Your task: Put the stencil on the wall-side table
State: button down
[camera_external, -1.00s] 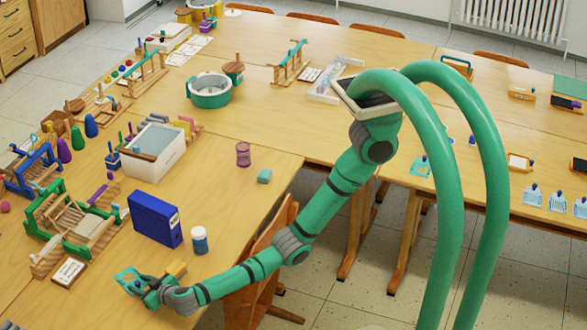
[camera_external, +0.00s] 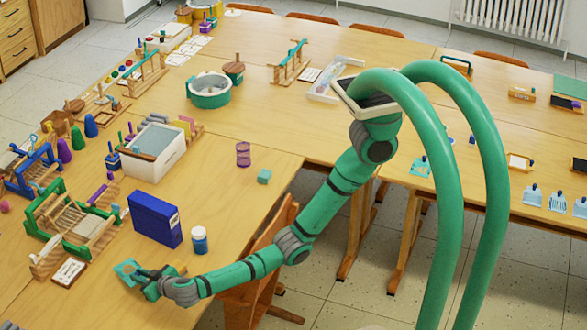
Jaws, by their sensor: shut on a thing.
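My gripper (camera_external: 146,278) is at the lower left, over the front part of the left table (camera_external: 215,255). It is shut on a small flat teal plate, which I take for the stencil (camera_external: 126,268). The plate sticks out beyond the fingers to the upper left. The fingers partly hide it, and I cannot tell whether it touches the tabletop. The frames do not clearly show which table is the wall-side one.
A blue box (camera_external: 155,219) and a white-and-blue jar (camera_external: 199,240) stand close behind my gripper. A green wooden rack (camera_external: 70,225) and a small card (camera_external: 69,272) are to its left. Bare wood lies around the jar.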

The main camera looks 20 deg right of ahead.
jog(key=s+d+r, duration=0.3)
jog(key=d+r, duration=0.6)
jog(key=d, duration=0.4)
jog(key=shift+s, duration=0.15)
jog(key=shift+a, duration=0.1)
